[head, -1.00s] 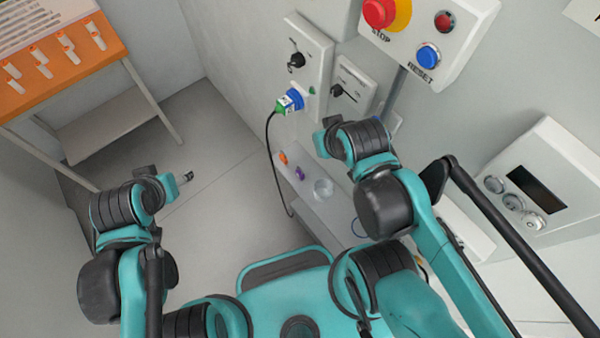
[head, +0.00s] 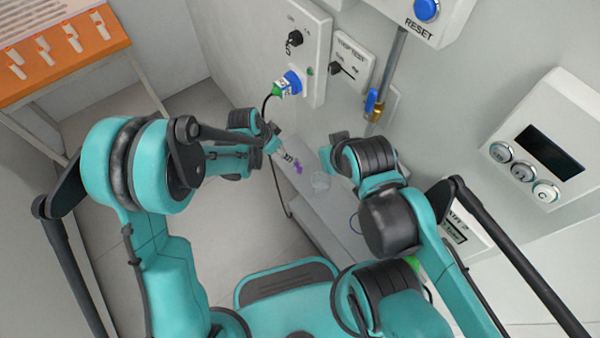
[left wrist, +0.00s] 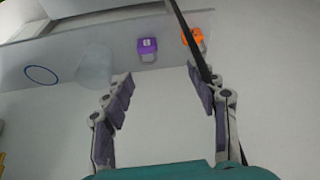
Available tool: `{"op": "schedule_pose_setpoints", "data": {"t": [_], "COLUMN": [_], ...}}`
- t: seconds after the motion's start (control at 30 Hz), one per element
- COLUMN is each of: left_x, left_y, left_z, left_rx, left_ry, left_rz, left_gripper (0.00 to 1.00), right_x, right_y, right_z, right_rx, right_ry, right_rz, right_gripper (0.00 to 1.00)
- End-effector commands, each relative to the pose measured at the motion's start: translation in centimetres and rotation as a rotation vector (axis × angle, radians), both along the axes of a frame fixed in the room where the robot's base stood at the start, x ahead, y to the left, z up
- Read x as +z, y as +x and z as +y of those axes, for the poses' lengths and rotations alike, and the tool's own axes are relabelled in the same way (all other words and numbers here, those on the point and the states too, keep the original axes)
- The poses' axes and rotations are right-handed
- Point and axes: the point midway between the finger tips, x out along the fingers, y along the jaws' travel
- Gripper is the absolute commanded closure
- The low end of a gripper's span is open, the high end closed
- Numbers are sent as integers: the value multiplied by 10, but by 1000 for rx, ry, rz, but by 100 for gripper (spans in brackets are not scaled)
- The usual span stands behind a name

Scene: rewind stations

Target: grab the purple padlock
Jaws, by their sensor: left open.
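The purple padlock (head: 298,168) lies on a narrow grey shelf along the wall. In the left wrist view it (left wrist: 148,45) lies just ahead of my fingertips, near the middle of the gap between them, apart from both. My left gripper (head: 284,154) is open and empty beside the padlock; its spread fingers show in the left wrist view (left wrist: 160,80). My right gripper (head: 332,150) is over the shelf's right side; its fingers are not clear.
An orange padlock (left wrist: 193,37) lies beside the purple one, partly behind a black cable (left wrist: 190,40). A clear round container (head: 320,181) and a blue ring (left wrist: 40,75) are on the other side. A plug (head: 287,84) and switch panels are on the wall above.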

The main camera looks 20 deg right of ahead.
Motion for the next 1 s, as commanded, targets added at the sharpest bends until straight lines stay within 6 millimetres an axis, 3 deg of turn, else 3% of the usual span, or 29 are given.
{"op": "schedule_pose_setpoints", "data": {"t": [0.03,0.2,0.63,0.83,1.0], "left_x": [-21,-53,-95,-125,-130], "left_y": [-1,-7,0,8,9], "left_z": [-12,-31,-45,-54,-57], "left_rx": [-42,-124,-135,-135,-134], "left_ry": [0,1,0,0,1], "left_rz": [6,13,14,14,14], "left_gripper": [41,41,41,41,41], "right_x": [-4,-8,-28,-46,-47], "right_y": [0,0,0,0,0], "right_z": [0,0,0,0,0], "right_rx": [0,0,0,0,0], "right_ry": [0,0,0,0,0], "right_rz": [0,0,0,0,0], "right_gripper": [100,100,100,100,100]}}
